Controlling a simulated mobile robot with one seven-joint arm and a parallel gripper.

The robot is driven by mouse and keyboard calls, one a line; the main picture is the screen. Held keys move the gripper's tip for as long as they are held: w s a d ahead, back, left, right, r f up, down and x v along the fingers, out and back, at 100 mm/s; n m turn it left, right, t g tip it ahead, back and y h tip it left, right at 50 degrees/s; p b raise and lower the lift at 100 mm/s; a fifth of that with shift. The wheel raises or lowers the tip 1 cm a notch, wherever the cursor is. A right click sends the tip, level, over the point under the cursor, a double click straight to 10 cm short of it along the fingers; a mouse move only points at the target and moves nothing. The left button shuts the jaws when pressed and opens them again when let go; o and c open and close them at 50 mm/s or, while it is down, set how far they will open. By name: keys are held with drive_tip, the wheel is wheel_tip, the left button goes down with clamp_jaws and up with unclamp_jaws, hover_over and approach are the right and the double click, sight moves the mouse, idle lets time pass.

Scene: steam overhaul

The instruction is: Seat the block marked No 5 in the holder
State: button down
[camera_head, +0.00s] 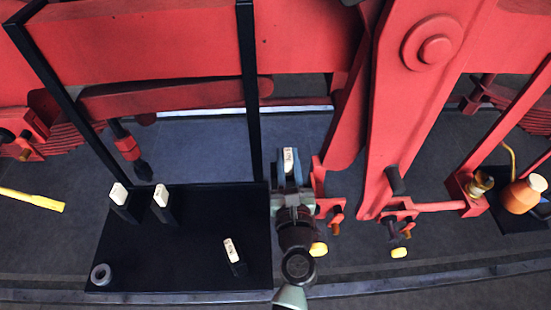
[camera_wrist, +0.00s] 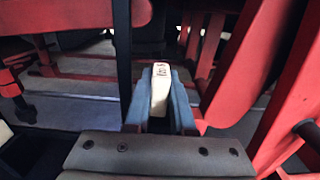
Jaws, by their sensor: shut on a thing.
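My gripper (camera_head: 290,177) is shut on a block with a cream-white marked end (camera_head: 288,158), just right of the black table. In the wrist view, the held block (camera_wrist: 160,92) stands between the blue-grey fingers (camera_wrist: 160,112), its marked end showing; the mark is too small to read for certain. Three similar blocks are on the table: one at the back left (camera_head: 119,193), one beside it (camera_head: 161,195), one at the front right (camera_head: 232,248). I cannot tell which part is the holder; red brackets (camera_head: 320,190) are just right of my gripper.
The black table (camera_head: 165,262) also carries a grey ring (camera_head: 101,274). Large red machine beams (camera_head: 415,110) rise at the right, and dark posts (camera_head: 250,90) stand behind the table. An orange-brown pot (camera_head: 520,196) is at the far right, a yellow bar (camera_head: 32,199) at the far left.

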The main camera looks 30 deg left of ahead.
drive_tip(key=shift+w+d+f+b, duration=0.4)
drive_tip(key=shift+w+d+b, duration=0.15)
drive_tip(key=shift+d, duration=0.25)
drive_tip(key=shift+w+d+f+b, duration=0.4)
drive_tip(key=shift+w+d+b, duration=0.15)
drive_tip(key=shift+d, duration=0.2)
drive_tip(key=shift+f, duration=0.1)
